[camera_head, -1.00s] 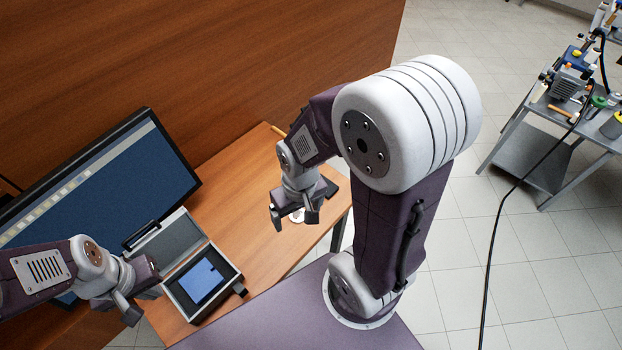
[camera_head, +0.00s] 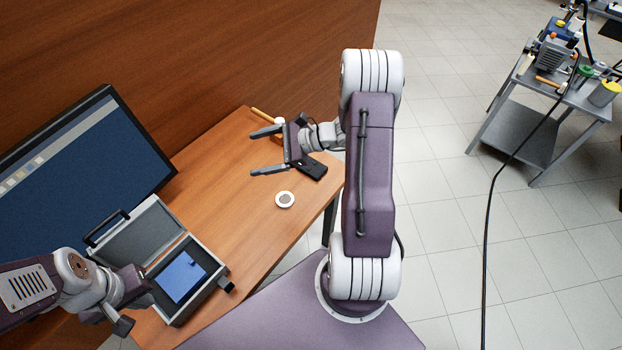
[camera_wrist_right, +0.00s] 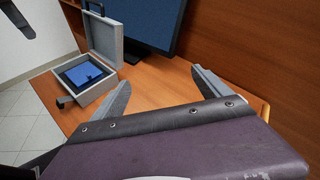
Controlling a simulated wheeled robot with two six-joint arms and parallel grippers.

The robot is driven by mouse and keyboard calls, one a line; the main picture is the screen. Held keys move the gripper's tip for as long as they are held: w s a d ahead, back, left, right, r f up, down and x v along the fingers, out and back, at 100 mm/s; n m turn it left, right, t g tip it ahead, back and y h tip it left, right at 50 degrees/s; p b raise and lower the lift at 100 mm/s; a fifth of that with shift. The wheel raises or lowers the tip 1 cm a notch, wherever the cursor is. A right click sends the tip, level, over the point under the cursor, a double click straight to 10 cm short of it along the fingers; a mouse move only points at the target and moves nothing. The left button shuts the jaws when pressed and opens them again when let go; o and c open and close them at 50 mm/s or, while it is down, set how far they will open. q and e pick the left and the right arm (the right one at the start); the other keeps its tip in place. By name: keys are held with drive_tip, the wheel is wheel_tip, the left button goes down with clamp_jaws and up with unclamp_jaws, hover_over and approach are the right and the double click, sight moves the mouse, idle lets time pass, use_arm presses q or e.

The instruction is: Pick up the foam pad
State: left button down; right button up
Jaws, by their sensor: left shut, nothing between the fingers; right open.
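The foam pad looks to be the blue rectangular pad (camera_head: 181,277) lying inside the open grey case on the table; it also shows in the right wrist view (camera_wrist_right: 84,74). My right gripper (camera_head: 256,152) is open and empty above the table, to the right of and behind the case. In the right wrist view its fingers (camera_wrist_right: 160,82) are spread, with the case beyond them to the left. My left gripper (camera_head: 124,324) is shut and empty, just left of the case's front corner and apart from the pad.
The case's lid (camera_head: 143,238) stands open behind the pad. A monitor (camera_head: 75,165) stands at the left. A white ring-shaped item (camera_head: 285,200) and a black flat item (camera_head: 313,167) lie on the wooden table (camera_head: 232,205). A grey cart (camera_head: 530,125) stands far right.

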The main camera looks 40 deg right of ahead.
drive_tip(key=d+f+m+t+h+b, duration=0.25)
drive_tip(key=d+f+m, duration=0.25)
drive_tip(key=d+f, duration=0.4)
use_arm(q)
wheel_tip(320, 180, down, 8)
drive_tip(key=b, duration=0.3)
drive_tip(key=shift+s+d+f, duration=0.15)
use_arm(e)
drive_tip(key=m+t+h, duration=0.3)
drive_tip(key=m+h, duration=0.1)
drive_tip(key=m, duration=0.2)
approach(313, 167)
drive_tip(key=shift+a+f, duration=0.15)
drive_tip(key=shift+a, duration=0.05)
drive_tip(key=shift+s+d, duration=0.1)
drive_tip(key=shift+d, duration=0.05)
drive_tip(key=b+x, duration=0.1)
drive_tip(key=x, duration=0.8)
drive_tip(key=shift+w, duration=0.2)
use_arm(q)
drive_tip(key=shift+f, duration=0.2)
use_arm(e)
drive_tip(key=shift+d+r, duration=0.1)
drive_tip(key=shift+r, duration=0.1)
drive_tip(key=c, duration=1.4)
